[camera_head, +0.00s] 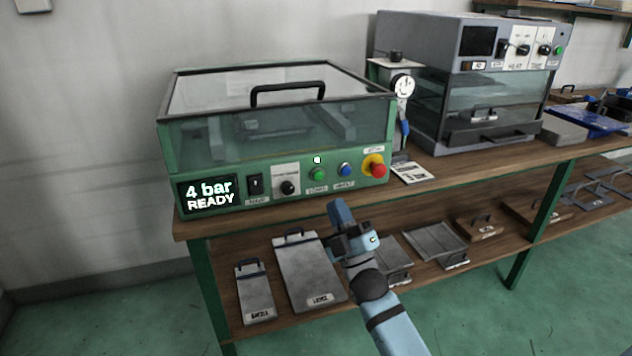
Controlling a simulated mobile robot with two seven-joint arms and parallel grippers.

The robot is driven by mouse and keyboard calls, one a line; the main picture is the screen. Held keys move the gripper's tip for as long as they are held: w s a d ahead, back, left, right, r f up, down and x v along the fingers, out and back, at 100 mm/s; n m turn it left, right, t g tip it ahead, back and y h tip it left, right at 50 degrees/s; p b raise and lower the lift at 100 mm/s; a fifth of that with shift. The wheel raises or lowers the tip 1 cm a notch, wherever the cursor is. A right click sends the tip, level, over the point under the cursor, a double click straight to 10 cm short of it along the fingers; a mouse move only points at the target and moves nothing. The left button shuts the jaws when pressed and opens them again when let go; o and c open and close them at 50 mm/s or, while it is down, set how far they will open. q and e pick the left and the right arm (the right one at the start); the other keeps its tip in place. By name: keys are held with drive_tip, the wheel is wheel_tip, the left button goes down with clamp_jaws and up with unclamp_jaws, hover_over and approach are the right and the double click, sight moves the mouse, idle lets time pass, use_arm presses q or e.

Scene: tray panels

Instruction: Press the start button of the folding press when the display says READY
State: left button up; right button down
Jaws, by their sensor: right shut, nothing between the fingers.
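The folding press (232,194) is a green machine with a clear lid and a black handle, standing on the left end of the wooden bench. The lid looks closed. My right gripper (338,207) is shut and empty, in front of and below the panel, apart from the buttons. My left gripper is not in view.
A grey oven-like machine (500,90) stands to the right on the bench (480,162). Flat metal plates (306,270) and several trays lie on the lower shelf, below and behind my right arm.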

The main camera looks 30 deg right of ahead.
sight(318, 175)
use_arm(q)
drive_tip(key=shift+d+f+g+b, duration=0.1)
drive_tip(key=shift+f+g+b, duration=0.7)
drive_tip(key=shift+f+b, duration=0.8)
use_arm(e)
drive_tip(key=shift+w+d+p, duration=0.1)
drive_tip(key=shift+w+d, duration=0.25)
drive_tip(key=shift+w, duration=1.05)
drive_tip(key=shift+w+d+p, duration=0.15)
drive_tip(key=shift+w+d, duration=0.2)
drive_tip(key=shift+w, duration=1.1)
drive_tip(key=shift+w+d+p, duration=0.1)
drive_tip(key=shift+w+d, duration=0.25)
drive_tip(key=shift+w, duration=1.05)
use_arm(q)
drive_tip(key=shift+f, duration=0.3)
use_arm(e)
drive_tip(key=shift+w, duration=0.1)
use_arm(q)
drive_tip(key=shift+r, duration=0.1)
use_arm(e)
drive_tip(key=shift+w, duration=0.3)
drive_tip(key=shift+w+d, duration=0.15)
drive_tip(key=shift+w, duration=0.05)
